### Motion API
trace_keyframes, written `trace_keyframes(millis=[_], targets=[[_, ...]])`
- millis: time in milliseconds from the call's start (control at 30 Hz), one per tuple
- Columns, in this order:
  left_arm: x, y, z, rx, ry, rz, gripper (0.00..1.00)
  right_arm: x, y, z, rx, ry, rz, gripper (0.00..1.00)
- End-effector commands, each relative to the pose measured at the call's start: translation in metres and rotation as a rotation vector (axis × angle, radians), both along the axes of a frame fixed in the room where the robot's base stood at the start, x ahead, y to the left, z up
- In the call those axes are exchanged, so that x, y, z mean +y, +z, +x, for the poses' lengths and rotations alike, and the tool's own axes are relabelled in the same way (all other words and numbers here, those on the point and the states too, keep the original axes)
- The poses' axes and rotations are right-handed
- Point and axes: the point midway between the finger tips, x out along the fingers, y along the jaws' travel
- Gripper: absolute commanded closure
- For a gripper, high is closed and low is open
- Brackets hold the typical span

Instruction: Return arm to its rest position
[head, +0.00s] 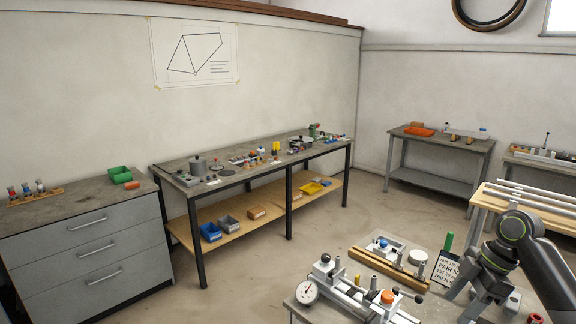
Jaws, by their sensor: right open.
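My right arm comes in from the right edge and bends down at its dark joint with green rings. My right gripper (466,300) hangs low at the lower right, beside the jig table's right end. Its jaws are open, and I see nothing held between them. The frame jig (352,292) with a round dial gauge and an orange-topped knob is on the table to the left of it. A small black sign (446,268) stands close to the gripper. My left gripper is not in view.
A wooden strip with a metal rod (388,268) lies behind the jig. White tubes (530,197) lie on a wooden rack at the right. A long workbench (225,176) and a grey drawer cabinet (88,250) stand at the left. The floor between them is clear.

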Motion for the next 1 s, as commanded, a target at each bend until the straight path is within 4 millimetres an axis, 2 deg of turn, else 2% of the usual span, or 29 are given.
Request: trace_keyframes(millis=[267,467,600,700,833,1000], targets=[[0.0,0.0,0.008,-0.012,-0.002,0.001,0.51,0.019,-0.064,-0.021,0.041,-0.117,-0.05,0.45],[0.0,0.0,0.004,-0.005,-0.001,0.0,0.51,0.039,-0.122,-0.052,0.063,-0.257,-0.092,0.45],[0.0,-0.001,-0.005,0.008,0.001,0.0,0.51,0.061,-0.171,-0.093,0.065,-0.424,-0.118,0.45],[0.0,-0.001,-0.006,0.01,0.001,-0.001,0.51,0.075,-0.196,-0.126,0.057,-0.565,-0.127,0.45],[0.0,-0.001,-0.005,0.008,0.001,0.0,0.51,0.09,-0.216,-0.169,0.035,-0.766,-0.131,0.45],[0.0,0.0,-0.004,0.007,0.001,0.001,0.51,0.098,-0.221,-0.217,-0.001,-1.015,-0.131,0.45]])
